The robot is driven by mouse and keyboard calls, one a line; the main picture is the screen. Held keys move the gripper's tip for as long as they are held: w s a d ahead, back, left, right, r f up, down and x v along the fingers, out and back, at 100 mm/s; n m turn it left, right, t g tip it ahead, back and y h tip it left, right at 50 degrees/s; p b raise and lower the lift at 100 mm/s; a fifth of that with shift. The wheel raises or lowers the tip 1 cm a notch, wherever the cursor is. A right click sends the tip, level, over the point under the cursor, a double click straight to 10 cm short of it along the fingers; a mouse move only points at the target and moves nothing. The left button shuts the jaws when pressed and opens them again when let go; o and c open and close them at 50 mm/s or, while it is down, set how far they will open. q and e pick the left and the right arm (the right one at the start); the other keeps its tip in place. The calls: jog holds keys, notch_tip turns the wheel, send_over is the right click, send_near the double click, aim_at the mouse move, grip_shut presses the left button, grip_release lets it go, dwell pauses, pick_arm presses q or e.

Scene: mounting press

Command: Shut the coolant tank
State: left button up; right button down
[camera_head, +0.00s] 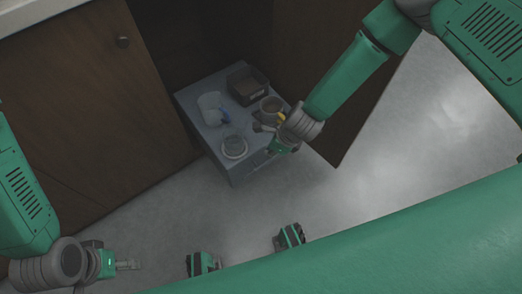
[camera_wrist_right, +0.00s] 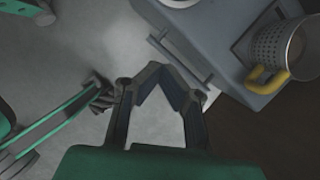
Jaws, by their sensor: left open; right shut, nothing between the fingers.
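A grey box-like unit (camera_head: 215,143) stands in the opening of a dark wooden cabinet; I cannot tell for sure whether it is the coolant tank. It has a bar handle on its front face, which also shows in the right wrist view (camera_wrist_right: 180,58). A round lid-like piece (camera_head: 234,147) sits on its top near the front. My right gripper (camera_head: 270,152) is shut and empty, close to the handle; its fingertips (camera_wrist_right: 157,70) appear beside the bar, and contact cannot be told. My left gripper (camera_head: 132,264) is open and empty, low at the left over the floor.
On the unit's top stand a pale container (camera_head: 209,105) with a blue part, a dark box (camera_head: 247,85) and a perforated metal cup with a yellow handle (camera_wrist_right: 276,50). A wooden cabinet front (camera_head: 85,100) is at left and a dark panel at right.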

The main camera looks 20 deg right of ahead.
aim_at(248, 156)
jog(key=b+x, duration=0.1)
jog(key=x, duration=0.2)
jog(key=a+b+x, duration=0.1)
jog(key=b+x, duration=0.1)
jog(key=x, duration=0.1)
jog(key=w+b+x, duration=0.1)
jog(key=x, duration=0.2)
jog(key=shift+w+a+r+b, duration=0.1)
jog(key=shift+a+r+b, duration=0.1)
jog(key=shift+r+b, duration=0.1)
jog(key=shift+w+a+b, duration=0.3)
jog(key=shift+w+a, duration=0.2)
jog(key=shift+a, duration=0.15)
jog(key=shift+a+r, duration=0.1)
